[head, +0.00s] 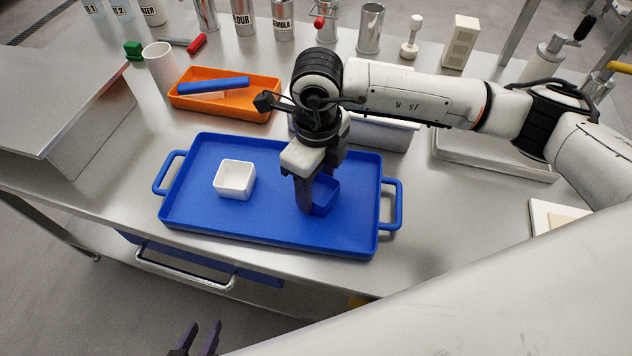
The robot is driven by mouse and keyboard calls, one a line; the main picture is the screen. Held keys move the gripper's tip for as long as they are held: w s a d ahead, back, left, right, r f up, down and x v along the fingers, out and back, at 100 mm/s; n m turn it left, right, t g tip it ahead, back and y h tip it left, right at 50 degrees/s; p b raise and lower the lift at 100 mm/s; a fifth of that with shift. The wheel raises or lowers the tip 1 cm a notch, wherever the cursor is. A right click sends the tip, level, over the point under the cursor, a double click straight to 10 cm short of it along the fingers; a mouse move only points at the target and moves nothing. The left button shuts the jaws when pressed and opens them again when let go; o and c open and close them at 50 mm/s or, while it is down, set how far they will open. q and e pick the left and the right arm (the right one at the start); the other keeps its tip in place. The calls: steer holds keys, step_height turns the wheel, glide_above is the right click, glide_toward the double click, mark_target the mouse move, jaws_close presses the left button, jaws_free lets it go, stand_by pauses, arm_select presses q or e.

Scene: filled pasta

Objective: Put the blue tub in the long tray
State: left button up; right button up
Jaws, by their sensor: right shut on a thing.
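The blue tub (325,196) is in the right part of the long blue two-handled tray (280,239). Whether it rests on the tray floor or hangs just above it, I cannot tell. My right gripper (312,195) points down and is shut on the tub; its fingers hide the tub's left side. A white tub (235,180) sits in the left part of the same tray. My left gripper (197,342) shows only its dark fingertips at the bottom edge, apart, empty and away from the table.
An orange tray (224,110) with a blue-handled tool (214,85) stands behind the blue tray. A white cup (160,68), canisters and bottles line the back. A pale shallow tray (490,154) lies at the right, partly behind my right arm. A metal housing (65,105) is at the left.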

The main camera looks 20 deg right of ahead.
mark_target(317, 196)
steer(key=shift+f, duration=0.3)
steer(key=o, duration=1.1)
steer(key=shift+r, duration=0.1)
step_height(317, 196, up, 12)
steer(key=shift+r, duration=0.15)
